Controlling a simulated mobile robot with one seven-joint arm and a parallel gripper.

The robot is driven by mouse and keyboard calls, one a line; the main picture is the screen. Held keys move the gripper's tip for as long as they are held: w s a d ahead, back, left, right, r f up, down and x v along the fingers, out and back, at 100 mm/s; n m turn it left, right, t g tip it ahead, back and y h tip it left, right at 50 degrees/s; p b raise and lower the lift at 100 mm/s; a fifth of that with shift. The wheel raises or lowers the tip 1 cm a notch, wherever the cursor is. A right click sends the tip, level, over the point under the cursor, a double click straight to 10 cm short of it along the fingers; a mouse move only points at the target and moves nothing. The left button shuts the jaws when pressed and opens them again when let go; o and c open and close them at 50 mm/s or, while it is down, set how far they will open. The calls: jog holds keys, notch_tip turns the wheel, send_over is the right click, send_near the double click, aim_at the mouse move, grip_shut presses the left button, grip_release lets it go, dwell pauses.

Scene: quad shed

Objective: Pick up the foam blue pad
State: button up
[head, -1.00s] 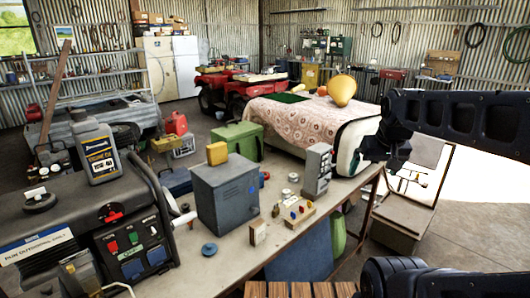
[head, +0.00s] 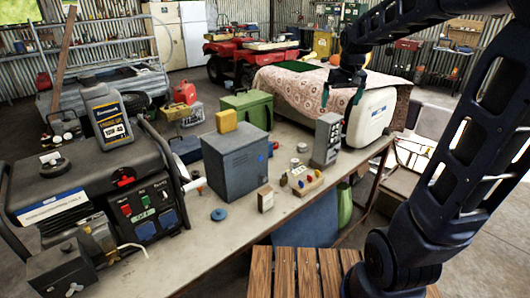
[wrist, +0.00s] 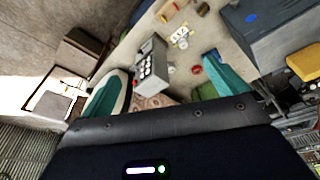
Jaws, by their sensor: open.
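A small round blue disc, which looks like the foam blue pad (head: 219,214), lies flat on the workbench (head: 210,245) in front of the grey metal box (head: 236,165). My gripper (head: 341,96) hangs in the air beyond the bench's far right part, well right of the pad and higher. Its teal fingers are apart with nothing between them; they also show in the wrist view (wrist: 168,66). I cannot make out the pad in the wrist view.
A yellow block (head: 227,121) sits on the grey box. A black generator (head: 90,190) fills the left. Bench front near the pad is clear.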

jog(key=w+a+f+n+g, duration=0.1)
jog(key=w+a+f+n, duration=0.1)
jog(key=w+a+f, duration=0.8)
jog(key=w+a+f+n+g, duration=0.1)
jog(key=w+a+f, duration=0.6)
jog(key=w+a, duration=0.45)
jog(key=shift+n+g, duration=0.4)
jog(key=shift+n, duration=0.3)
jog(key=w+a+f, duration=0.1)
jog(key=a+f, duration=0.1)
jog(key=f, duration=0.1)
jog(key=w+a+f, duration=0.2)
jog(key=f, duration=0.2)
jog(key=w+a+f, duration=0.2)
jog(key=f, duration=0.1)
jog(key=shift+a+f, duration=0.35)
notch_tip(320, 180, down, 6)
jog(key=shift+r, duration=0.1)
jog(key=shift+w+d+f, duration=0.1)
jog(key=shift+f, duration=1.25)
jog(key=shift+w+d+f, duration=0.1)
jog(key=shift+f, duration=1.2)
jog(key=c, duration=1)
